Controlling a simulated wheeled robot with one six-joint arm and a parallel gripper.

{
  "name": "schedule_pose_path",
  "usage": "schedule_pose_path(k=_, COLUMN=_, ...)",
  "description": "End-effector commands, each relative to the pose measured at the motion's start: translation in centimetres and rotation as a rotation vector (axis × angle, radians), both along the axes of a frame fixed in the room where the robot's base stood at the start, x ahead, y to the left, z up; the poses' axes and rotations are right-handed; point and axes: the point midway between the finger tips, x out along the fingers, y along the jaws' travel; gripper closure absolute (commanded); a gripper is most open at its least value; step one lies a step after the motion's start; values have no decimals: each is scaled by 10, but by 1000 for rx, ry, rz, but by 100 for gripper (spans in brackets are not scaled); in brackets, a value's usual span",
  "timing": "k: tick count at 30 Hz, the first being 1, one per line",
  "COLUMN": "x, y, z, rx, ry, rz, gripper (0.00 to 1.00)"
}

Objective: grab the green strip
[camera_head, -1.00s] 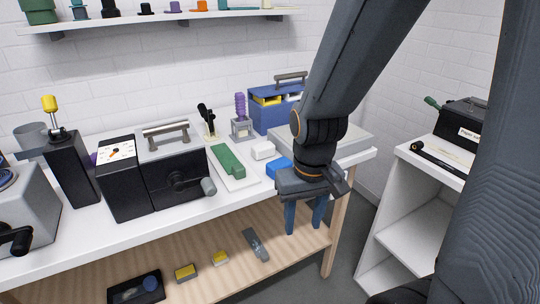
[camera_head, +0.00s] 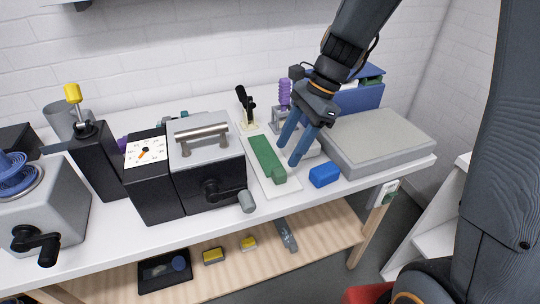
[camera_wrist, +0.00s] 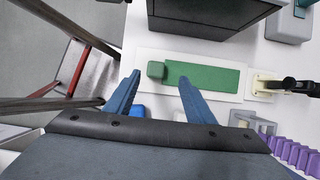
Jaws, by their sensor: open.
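The green strip (camera_head: 264,152) lies on a white board (camera_head: 285,187) on the white table, with a raised green block at its near end. In the wrist view the strip (camera_wrist: 205,77) lies beyond my fingertips, its block end at the left. My gripper (camera_head: 290,153) is open and empty, its two blue fingers pointing down just right of the strip in the head view. In the wrist view my gripper (camera_wrist: 160,80) has its fingertips spread near the strip's edge. I cannot tell their exact height above the table.
A black box with a crank (camera_head: 208,170) stands close left of the strip. A blue block (camera_head: 324,175) lies to the right, near a grey-topped flat case (camera_head: 375,140). A black-handled tool (camera_head: 246,105) and a purple ribbed piece (camera_head: 285,92) stand behind.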

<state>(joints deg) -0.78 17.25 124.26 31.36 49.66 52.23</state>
Motion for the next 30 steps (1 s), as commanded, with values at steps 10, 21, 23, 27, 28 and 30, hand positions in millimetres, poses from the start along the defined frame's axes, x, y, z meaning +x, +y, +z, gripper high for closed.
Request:
schedule_pose_path(k=10, x=-14, y=14, z=-41, rx=-2, ry=3, rz=10, gripper=51)
schedule_pose_path(k=21, x=-14, y=18, z=-54, rx=-3, ry=-2, rz=7, gripper=51)
schedule_pose_path(k=23, x=-14, y=18, z=-54, rx=-3, ry=-2, rz=7, gripper=56)
schedule_pose_path(k=27, x=-14, y=18, z=-54, rx=-3, ry=-1, rz=6, gripper=79)
schedule_pose_path(k=28, x=-14, y=18, z=-54, rx=-3, ry=-1, rz=6, gripper=85)
schedule_pose_path(k=30, x=-14, y=18, z=-54, rx=-3, ry=-1, rz=6, gripper=95)
